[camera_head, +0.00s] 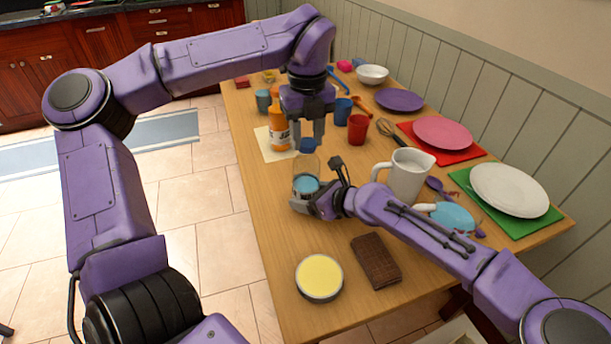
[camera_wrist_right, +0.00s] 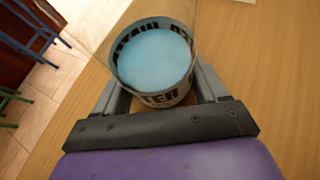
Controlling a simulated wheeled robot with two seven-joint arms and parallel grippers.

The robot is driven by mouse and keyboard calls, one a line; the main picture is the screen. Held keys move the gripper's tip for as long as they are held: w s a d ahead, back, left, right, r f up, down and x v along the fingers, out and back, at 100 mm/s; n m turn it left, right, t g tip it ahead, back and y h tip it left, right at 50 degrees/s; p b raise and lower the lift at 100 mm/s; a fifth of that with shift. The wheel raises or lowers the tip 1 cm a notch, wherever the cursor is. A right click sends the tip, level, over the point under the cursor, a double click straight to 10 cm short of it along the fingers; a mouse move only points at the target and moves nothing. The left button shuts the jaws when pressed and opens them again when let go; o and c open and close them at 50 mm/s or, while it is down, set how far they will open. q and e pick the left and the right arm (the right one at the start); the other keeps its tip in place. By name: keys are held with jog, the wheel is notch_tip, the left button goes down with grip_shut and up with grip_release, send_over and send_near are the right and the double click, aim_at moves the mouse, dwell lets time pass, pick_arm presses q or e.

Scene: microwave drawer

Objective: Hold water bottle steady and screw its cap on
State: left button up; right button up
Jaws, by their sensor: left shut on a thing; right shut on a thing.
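The clear water bottle (camera_head: 307,168) stands upright on the wooden table, with light blue water and a lettered band near its bottom. My left gripper (camera_head: 307,138) points down above the bottle and is shut on the dark blue cap (camera_head: 307,146). The cap is in line with the bottle's top. I cannot tell whether they touch.
An orange bottle (camera_head: 279,130) stands just left of my left gripper. A white pitcher (camera_head: 408,178) stands close to my right forearm. A yellow-topped round container (camera_head: 320,277) and a brown block (camera_head: 376,262) lie near the front. Cups (camera_head: 357,129) and plates (camera_head: 510,190) fill the right side.

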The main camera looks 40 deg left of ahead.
pick_arm(q)
jog(key=m, duration=0.6)
jog(key=shift+m, duration=0.4)
jog(key=m, duration=0.5)
jog(key=o, duration=1.1)
jog(key=shift+c, duration=0.2)
